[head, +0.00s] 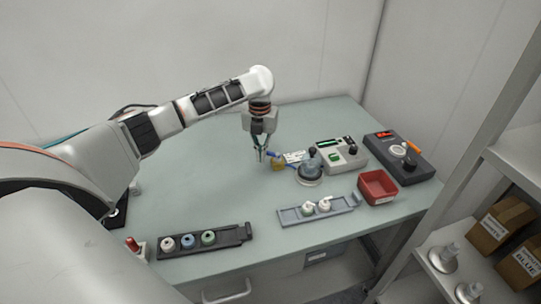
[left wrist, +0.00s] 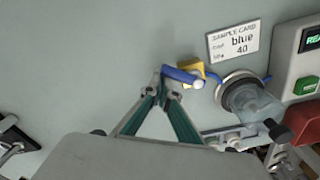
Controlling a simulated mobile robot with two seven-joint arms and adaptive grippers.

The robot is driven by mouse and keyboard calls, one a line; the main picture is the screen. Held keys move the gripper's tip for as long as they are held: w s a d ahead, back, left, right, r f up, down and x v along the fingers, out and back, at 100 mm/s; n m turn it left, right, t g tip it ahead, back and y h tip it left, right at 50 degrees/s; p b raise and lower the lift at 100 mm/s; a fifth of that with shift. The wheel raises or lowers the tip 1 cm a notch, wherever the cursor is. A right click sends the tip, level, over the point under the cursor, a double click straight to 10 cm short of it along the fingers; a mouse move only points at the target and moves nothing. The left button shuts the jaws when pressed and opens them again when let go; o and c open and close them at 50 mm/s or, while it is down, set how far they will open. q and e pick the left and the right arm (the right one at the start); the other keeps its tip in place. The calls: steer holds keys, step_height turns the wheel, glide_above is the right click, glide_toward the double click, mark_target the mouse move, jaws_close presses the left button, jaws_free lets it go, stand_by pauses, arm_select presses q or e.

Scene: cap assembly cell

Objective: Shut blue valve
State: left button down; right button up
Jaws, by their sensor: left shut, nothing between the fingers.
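The blue valve has a yellow body (head: 279,164) and a blue lever handle (left wrist: 181,75). It sits on the table beside a round glass vessel (head: 310,172). In the left wrist view the lever lies across the yellow body (left wrist: 192,67), its free end pointing left. My left gripper (head: 261,156) points down just left of the valve. In the left wrist view its fingertips (left wrist: 165,88) are together and empty, at the lever's left end; I cannot tell whether they touch it. My right gripper is in neither view.
A sample card (left wrist: 235,41) reading "blue 40" lies behind the valve. A grey device with a green button (head: 343,155), a dark control box (head: 400,158) and a red bin (head: 378,187) stand to the right. Two trays (head: 205,241) (head: 318,209) lie in front. The table's left middle is clear.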

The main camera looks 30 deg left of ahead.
arm_select(q)
steer(key=shift+w+a, duration=0.1)
steer(key=shift+w, duration=0.05)
steer(key=shift+w+a, duration=0.15)
steer(key=shift+w, duration=0.3)
steer(key=shift+w+a, duration=0.15)
steer(key=shift+w, duration=0.25)
